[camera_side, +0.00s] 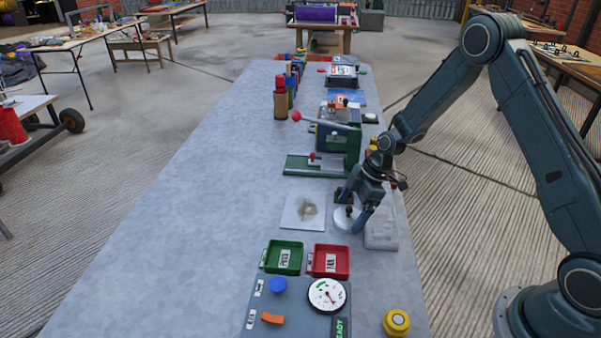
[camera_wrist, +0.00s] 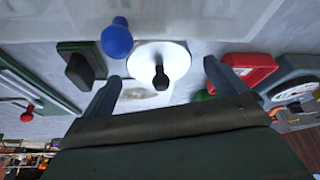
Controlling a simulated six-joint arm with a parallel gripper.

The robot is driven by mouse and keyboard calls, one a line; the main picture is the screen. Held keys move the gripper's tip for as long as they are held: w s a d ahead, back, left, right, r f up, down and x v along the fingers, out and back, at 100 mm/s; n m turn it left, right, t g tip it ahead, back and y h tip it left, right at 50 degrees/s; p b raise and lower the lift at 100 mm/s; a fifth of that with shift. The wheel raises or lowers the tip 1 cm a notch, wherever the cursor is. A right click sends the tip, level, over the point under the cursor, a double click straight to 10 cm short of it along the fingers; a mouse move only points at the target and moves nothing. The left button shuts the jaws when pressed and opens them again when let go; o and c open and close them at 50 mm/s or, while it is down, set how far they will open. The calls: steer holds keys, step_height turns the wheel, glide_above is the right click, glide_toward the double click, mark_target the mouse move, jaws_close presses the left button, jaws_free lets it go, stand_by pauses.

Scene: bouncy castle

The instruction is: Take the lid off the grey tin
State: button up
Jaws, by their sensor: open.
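The grey tin (camera_side: 346,224) is a low, pale round tin on the right part of the table. Its lid (camera_wrist: 178,58) looks like a whitish disc with a black knob (camera_wrist: 160,77) in the middle. My gripper (camera_side: 352,209) is low over the tin and tilted. In the wrist view my gripper (camera_wrist: 162,74) is open, one finger to each side of the knob, with gaps between. The knob also shows in the side view (camera_side: 349,211). The lid covers the tin, so its inside is hidden. I cannot tell whether any finger touches the lid.
A stained pale plate (camera_side: 303,211) lies left of the tin, a clear tray (camera_side: 381,233) right. Green (camera_side: 283,257) and red (camera_side: 329,261) bins stand in front, a green-based press (camera_side: 318,166) behind. A blue knob (camera_wrist: 117,40) is close to one finger. The table's left is clear.

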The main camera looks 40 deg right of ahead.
steer(key=shift+c, duration=0.3)
steer(key=c, duration=1)
steer(key=shift+r, duration=0.1)
step_height(320, 180, up, 20)
stand_by(0.6)
